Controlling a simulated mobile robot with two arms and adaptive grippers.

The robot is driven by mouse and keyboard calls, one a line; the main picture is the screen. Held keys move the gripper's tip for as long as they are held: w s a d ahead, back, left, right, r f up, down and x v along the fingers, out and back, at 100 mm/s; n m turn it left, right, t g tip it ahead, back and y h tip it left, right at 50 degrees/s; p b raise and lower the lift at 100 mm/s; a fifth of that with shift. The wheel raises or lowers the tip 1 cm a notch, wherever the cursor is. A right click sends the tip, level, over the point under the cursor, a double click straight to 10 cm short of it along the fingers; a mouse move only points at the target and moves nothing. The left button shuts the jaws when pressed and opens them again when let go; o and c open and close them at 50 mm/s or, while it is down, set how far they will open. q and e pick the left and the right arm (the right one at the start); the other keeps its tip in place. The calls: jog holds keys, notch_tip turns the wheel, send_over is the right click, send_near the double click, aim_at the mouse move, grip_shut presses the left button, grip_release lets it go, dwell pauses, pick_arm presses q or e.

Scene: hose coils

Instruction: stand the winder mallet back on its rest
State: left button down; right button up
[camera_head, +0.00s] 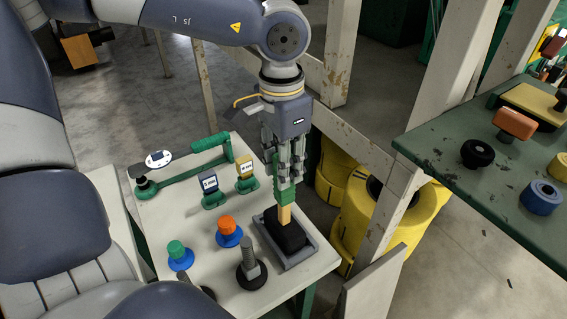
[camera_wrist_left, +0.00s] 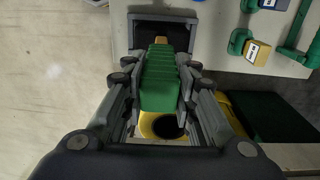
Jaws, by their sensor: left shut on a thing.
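The winder mallet has a ribbed green grip (camera_wrist_left: 160,80) and a pale wooden shaft (camera_head: 285,214). My left gripper (camera_head: 284,175) is shut on the green grip and holds the mallet upright with its shaft pointing down. A black block, apparently the mallet head (camera_head: 287,233), is at the shaft's lower end, within the outline of a grey-rimmed tray that looks like the rest (camera_head: 301,257). The rest also shows in the left wrist view (camera_wrist_left: 133,30). I cannot tell whether the head touches the tray floor. My right gripper is not in view.
The pale table (camera_head: 185,225) also holds a torque-wrench-like green tool (camera_head: 190,165), two small labelled blocks (camera_head: 209,187), and blue-based knobs (camera_head: 228,230). A grey post on a black base (camera_head: 250,268) stands close left of the rest. Yellow coils (camera_head: 400,228) lie beyond a wooden frame.

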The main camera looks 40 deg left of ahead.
pick_arm(q)
jog(key=c, duration=1.2)
grip_release()
jog(key=shift+r, duration=0.15)
jog(key=shift+r+p, duration=2.9)
jog(key=shift+r, duration=0.95)
jog(key=shift+r, duration=0.1)
jog(key=shift+r, duration=0.35)
notch_tip(320, 180, up, 11)
jog(key=shift+a, duration=0.15)
